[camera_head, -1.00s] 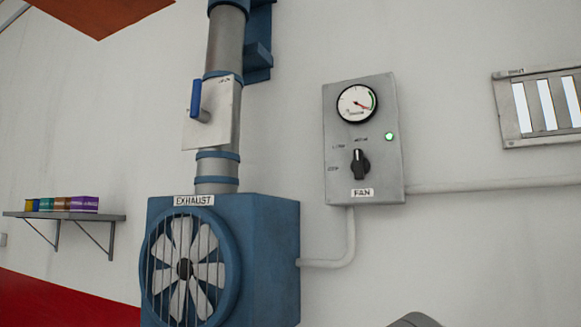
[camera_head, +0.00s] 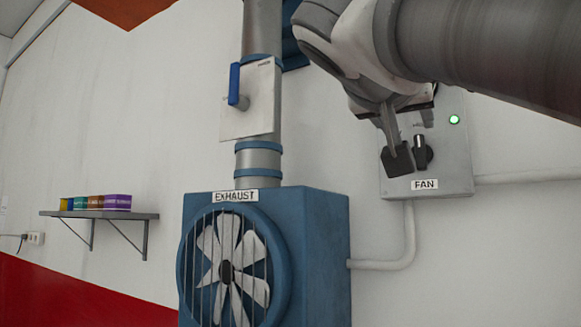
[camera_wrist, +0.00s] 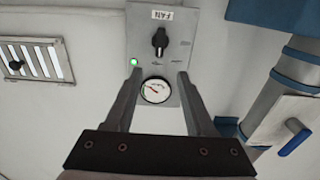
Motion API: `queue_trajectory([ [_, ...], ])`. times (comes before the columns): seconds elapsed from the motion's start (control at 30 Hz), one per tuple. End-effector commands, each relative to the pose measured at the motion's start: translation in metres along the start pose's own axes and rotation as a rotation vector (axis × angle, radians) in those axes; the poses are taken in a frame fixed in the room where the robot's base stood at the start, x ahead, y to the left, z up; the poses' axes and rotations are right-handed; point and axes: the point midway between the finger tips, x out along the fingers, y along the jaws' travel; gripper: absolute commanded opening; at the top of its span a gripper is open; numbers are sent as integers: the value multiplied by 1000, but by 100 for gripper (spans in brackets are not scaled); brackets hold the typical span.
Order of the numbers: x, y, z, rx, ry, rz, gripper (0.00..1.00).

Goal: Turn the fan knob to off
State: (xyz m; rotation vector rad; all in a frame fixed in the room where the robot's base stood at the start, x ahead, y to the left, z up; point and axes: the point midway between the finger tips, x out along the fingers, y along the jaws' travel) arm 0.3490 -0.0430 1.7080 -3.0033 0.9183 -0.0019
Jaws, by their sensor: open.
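The fan knob (camera_head: 420,152) is a black rotary knob on the grey fan control box (camera_head: 455,172), with its pointer roughly upright. A green lamp (camera_head: 454,119) is lit on the box. My gripper (camera_head: 396,160) is in front of the box; in the head view its finger shows just left of the knob and my arm hides the gauge. In the wrist view my open gripper (camera_wrist: 160,72) has its two fingers apart, with the gauge (camera_wrist: 155,91) between them and the knob (camera_wrist: 160,40) beyond the tips. The gripper is empty. I cannot tell whether a finger touches the box.
The blue exhaust fan housing (camera_head: 325,245) and its pipe (camera_head: 260,160) with a blue-handled valve (camera_head: 236,88) are left of the box. A conduit (camera_head: 385,263) runs below it. A louvred panel (camera_wrist: 38,60) shows in the wrist view.

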Motion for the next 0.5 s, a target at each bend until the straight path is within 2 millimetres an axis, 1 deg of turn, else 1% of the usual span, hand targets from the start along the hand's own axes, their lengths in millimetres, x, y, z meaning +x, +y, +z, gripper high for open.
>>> queue_trajectory([
  [0.07, 5, 0, 0, -1, -1, 0, 55],
  [0.17, 17, 0, 0, -1, -3, 1, 55],
  [0.27, 36, -1, -1, -3, -5, 1, 55],
  [0.5, 89, 0, -2, -3, -4, 2, 55],
])
